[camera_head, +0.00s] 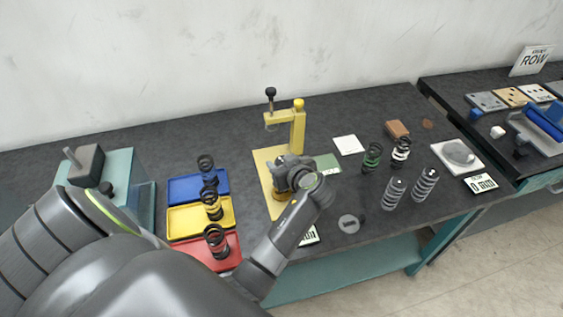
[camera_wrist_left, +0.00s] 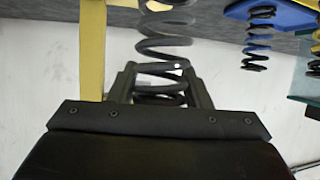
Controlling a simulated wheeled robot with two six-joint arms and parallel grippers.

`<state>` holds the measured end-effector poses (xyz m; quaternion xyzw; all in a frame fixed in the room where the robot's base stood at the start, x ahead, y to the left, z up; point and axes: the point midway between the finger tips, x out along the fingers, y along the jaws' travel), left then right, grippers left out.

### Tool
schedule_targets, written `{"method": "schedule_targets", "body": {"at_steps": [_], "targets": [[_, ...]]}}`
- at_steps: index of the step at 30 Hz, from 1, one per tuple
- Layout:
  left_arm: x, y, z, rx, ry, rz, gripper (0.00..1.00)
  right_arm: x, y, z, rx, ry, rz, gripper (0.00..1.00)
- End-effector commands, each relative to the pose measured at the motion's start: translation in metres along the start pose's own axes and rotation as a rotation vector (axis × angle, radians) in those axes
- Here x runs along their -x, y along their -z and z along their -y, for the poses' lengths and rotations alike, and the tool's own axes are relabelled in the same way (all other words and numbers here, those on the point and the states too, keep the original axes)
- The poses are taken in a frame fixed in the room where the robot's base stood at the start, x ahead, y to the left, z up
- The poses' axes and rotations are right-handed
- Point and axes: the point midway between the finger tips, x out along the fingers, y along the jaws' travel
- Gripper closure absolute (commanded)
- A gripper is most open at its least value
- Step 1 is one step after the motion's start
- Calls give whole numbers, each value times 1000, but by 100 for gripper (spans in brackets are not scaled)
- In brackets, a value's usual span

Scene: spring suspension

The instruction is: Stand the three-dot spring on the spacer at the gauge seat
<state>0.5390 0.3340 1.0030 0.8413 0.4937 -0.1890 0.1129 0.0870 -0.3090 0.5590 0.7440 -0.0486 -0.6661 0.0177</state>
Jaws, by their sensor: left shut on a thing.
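My left gripper (camera_head: 297,176) is over the yellow base plate (camera_head: 263,164) of the gauge, in front of its upright post (camera_head: 298,135). In the left wrist view, my left gripper (camera_wrist_left: 166,92) is shut on a dark coil spring (camera_wrist_left: 165,30), with a finger on either side of its coils. One pale dot shows on the spring; I cannot count three. In the head view the gripper hides most of the spring, the seat and any spacer. I cannot tell whether the spring touches what is under it. My right gripper is not in view.
Dark springs stand in the blue tray (camera_head: 184,190), yellow tray (camera_head: 187,222) and red tray (camera_head: 190,247) at left. A grey disc (camera_head: 348,223) lies near the front edge.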

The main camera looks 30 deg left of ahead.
Motion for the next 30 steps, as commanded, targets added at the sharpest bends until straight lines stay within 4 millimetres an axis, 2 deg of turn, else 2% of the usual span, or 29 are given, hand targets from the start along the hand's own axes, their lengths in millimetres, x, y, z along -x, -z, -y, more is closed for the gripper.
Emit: {"method": "schedule_targets", "body": {"at_steps": [9, 26, 27, 30], "targets": [[-3, -4, 0, 1, -1, -3, 85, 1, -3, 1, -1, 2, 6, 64], [-8, -15, 0, 1, -1, -3, 85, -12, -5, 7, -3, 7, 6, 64], [-8, -16, 0, 0, -1, -1, 52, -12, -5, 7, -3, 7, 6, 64], [-8, -16, 0, 0, -1, -1, 39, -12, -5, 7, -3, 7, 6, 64]]}}
